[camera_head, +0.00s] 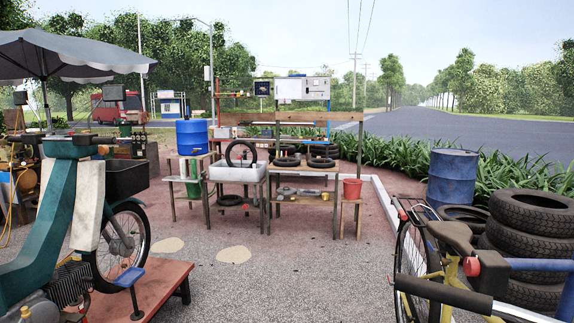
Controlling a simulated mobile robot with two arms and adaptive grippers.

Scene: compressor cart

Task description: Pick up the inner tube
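A black ring that looks like the inner tube (229,150) stands upright in the white basin (237,174) in the middle distance. Its lower edge is partly hidden by the basin. Several other black rings lie flat on the wooden bench (302,169) to the right; I cannot tell from here whether they are tubes or tires. Neither my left gripper nor my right gripper shows in the head view.
A teal scooter (45,230) on a red platform (160,285) blocks the left foreground. A bicycle (410,250), stacked tires (530,245) and a blue drum (452,178) crowd the right. Grey ground (290,275) between them is clear up to the bench.

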